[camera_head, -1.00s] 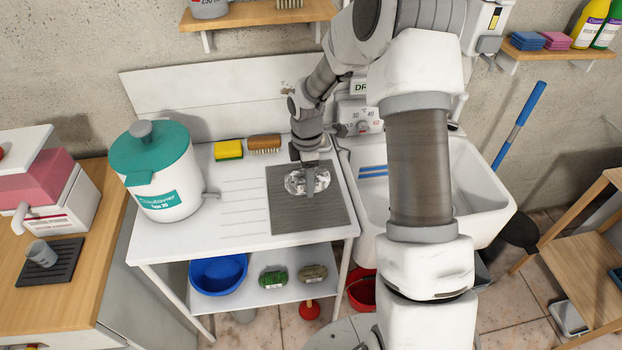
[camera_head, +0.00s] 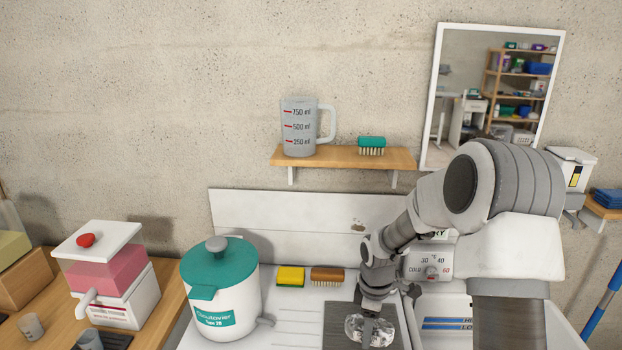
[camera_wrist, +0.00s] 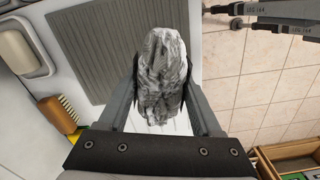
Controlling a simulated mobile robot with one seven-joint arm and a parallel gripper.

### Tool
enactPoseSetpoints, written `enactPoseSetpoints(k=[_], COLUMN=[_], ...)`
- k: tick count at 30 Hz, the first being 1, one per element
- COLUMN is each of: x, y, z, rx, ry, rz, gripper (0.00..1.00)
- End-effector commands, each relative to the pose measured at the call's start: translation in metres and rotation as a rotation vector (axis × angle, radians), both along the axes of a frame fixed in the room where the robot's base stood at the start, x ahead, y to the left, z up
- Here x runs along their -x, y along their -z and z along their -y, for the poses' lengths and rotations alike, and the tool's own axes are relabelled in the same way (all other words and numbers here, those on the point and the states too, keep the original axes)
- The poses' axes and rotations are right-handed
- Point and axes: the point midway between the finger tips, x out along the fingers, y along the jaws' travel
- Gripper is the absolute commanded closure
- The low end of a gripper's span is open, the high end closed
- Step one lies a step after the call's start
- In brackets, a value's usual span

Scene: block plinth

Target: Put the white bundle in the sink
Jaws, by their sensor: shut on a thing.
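The white bundle (camera_head: 370,331), crumpled with grey streaks, is in my gripper (camera_head: 374,303), low in the head view over the dark grey mat. In the wrist view the bundle (camera_wrist: 163,80) stands between the two fingers of my gripper (camera_wrist: 163,65), which are shut on its sides. How high it hangs above the mat cannot be told. The white sink (camera_head: 447,309), with blue stripes on its back wall, is to the right of my gripper. Most of it is cut off by the frame or hidden behind my arm.
A teal-lidded white pot (camera_head: 222,290) stands on the left of the drainboard. A yellow sponge (camera_head: 290,277) and a brown brush (camera_head: 327,276) lie at its back. The ribbed mat (camera_wrist: 112,50) fills the wrist view's upper left, with tiled floor right of it.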

Motion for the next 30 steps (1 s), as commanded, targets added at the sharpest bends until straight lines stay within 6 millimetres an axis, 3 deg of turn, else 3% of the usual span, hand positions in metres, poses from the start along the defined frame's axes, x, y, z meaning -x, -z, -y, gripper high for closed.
enactPoseSetpoints(k=[18, 24, 30], x=[0.044, 0.052, 0.054], y=[-0.016, -0.018, -0.019], z=[-0.002, -0.002, -0.002], rx=[0.0, 0.0, 0.0], ry=[0.988, 1.17, 1.223], rz=[0.0, 0.0, 0.0], gripper=[1.0, 1.0, 1.0])
